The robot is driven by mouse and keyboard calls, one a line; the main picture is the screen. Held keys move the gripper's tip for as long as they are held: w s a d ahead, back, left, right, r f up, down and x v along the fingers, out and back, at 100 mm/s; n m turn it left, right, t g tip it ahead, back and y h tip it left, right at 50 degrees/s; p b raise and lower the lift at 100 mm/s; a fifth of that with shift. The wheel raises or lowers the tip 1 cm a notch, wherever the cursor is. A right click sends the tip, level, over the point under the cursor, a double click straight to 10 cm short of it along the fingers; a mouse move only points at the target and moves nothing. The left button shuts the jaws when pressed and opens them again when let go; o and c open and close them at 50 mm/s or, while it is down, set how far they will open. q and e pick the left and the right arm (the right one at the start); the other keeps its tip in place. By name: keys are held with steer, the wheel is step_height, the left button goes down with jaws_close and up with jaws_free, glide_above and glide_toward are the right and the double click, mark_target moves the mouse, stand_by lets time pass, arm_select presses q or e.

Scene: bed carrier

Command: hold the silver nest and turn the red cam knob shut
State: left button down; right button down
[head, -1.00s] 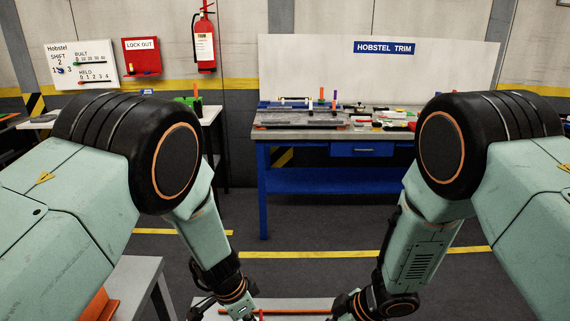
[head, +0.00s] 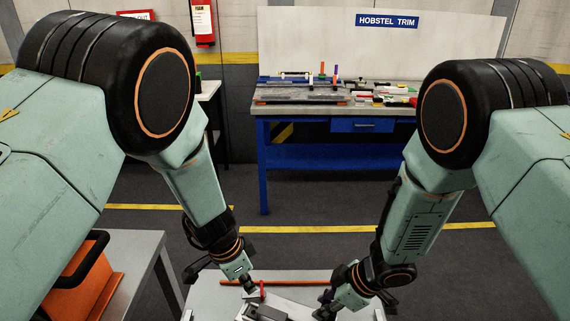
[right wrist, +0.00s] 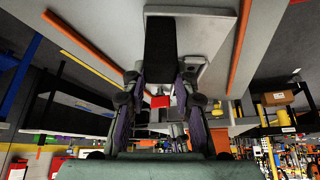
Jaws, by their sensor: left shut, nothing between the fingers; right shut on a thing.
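The silver nest (head: 288,304) shows at the bottom edge of the head view, on a pale grey table, partly cut off by the frame. A small red upright part, which looks like the cam knob (head: 262,289), stands at its left end. My left gripper (head: 252,290) is shut and empty, right beside the red part; I cannot tell whether it touches. My right gripper (head: 324,307) is shut on the nest's right side. In the right wrist view, a red piece (right wrist: 160,101) shows between the fingers; the exact grip is hard to see.
A pale grey table (head: 205,296) carries the nest, with an orange-red strip (head: 315,282) behind it. An orange box (head: 85,292) with a black handle sits on a side table at lower left. A blue workbench (head: 263,165) stands beyond open floor.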

mark_target(254, 295)
arm_select(q)
steer(key=shift+d+v, duration=0.2)
steer(key=shift+v, duration=0.8)
steer(key=shift+r, duration=0.1)
steer(key=shift+w+a+f, duration=0.3)
steer(key=shift+w+f, duration=0.1)
steer(key=shift+f, duration=0.6)
steer(key=shift+w+a+f, duration=0.3)
steer(key=shift+w+f, duration=0.15)
steer(key=shift+f, duration=0.6)
steer(key=shift+w+a+f, duration=0.3)
steer(key=shift+w+f, duration=0.1)
steer(key=shift+f, duration=0.6)
steer(key=shift+d, duration=0.6)
steer(key=shift+s, duration=0.15)
